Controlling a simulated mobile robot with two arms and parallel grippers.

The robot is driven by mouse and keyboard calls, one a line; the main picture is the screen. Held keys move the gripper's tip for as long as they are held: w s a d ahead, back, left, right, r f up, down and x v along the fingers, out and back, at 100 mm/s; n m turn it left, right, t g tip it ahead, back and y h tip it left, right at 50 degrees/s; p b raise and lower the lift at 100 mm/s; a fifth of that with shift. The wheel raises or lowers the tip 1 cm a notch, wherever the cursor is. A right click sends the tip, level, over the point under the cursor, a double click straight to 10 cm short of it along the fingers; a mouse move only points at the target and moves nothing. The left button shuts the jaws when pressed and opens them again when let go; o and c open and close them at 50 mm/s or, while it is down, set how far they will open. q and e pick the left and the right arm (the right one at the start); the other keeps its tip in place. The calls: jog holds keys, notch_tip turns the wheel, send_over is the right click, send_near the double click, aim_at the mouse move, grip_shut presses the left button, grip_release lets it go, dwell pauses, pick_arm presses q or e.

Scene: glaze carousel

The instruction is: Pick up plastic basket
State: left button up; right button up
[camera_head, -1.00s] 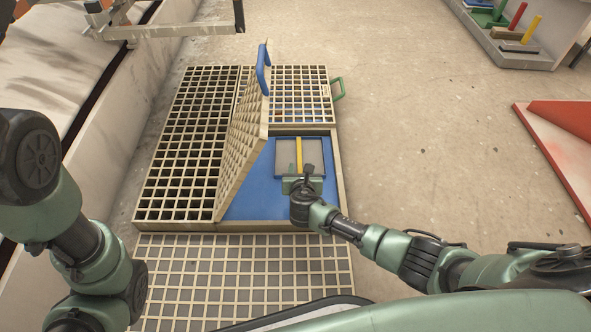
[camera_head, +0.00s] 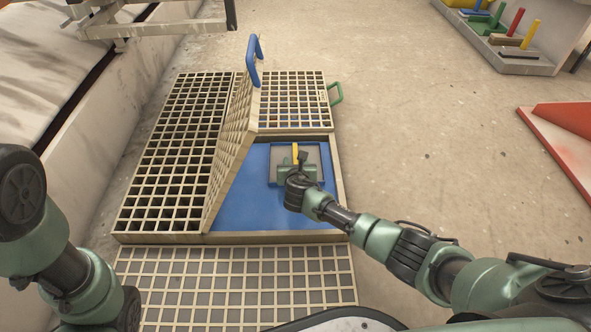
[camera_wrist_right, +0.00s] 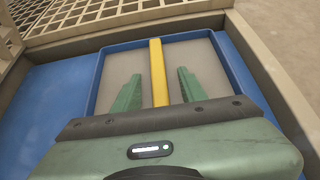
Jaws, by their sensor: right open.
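The plastic basket (camera_head: 278,153) is a shallow square tray with a grey floor, a blue rim and a yellow bar handle (camera_head: 295,150). It sits on the blue floor of the pit under the raised grate. The basket (camera_wrist_right: 120,66) fills the middle of the right wrist view. My right gripper (camera_head: 297,166) is over the basket and hides its front part. In the right wrist view its green fingers (camera_wrist_right: 158,85) are apart, one on each side of the yellow handle (camera_wrist_right: 158,60), with gaps showing. My left gripper is out of view; only its arm shows at the left.
A hinged grate (camera_head: 228,145) with a blue handle (camera_head: 254,60) stands tilted open just left of the basket. The pit's beige frame (camera_head: 341,195) borders it on the right. A red panel (camera_head: 560,135) lies at the right. Bare floor (camera_head: 430,110) lies between.

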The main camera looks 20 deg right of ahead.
grip_shut()
dwell(1.4)
